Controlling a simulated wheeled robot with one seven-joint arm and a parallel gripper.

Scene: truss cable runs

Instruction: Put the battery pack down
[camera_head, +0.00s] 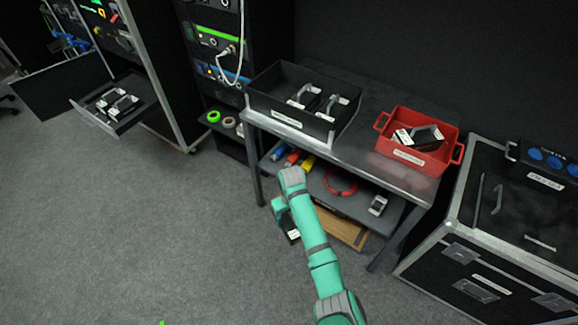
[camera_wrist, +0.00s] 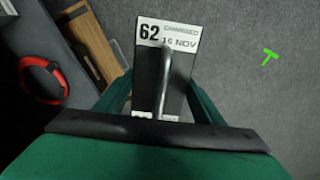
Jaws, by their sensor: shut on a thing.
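The battery pack (camera_wrist: 180,84) is a dark block with a metal handle and a white label reading "62", "CHARGED" and "16 NOV". In the wrist view, my gripper (camera_wrist: 160,98) is shut on it, one finger at each side. In the head view, my gripper (camera_head: 282,214) hangs in front of the bench's lower shelf, and only a small part of the pack (camera_head: 293,235) shows below it. The floor shows beyond the pack in the wrist view. A black bin (camera_head: 287,124) and a red bin (camera_head: 398,160) on the bench top both hold similar packs.
The metal bench (camera_head: 355,155) has bare top between the bins. Its lower shelf (camera_head: 350,201) carries coloured items, a red cable ring (camera_head: 340,184) and a small device (camera_head: 377,205). An open drawer (camera_head: 113,125) at left holds packs. A flight case (camera_head: 500,245) stands at right.

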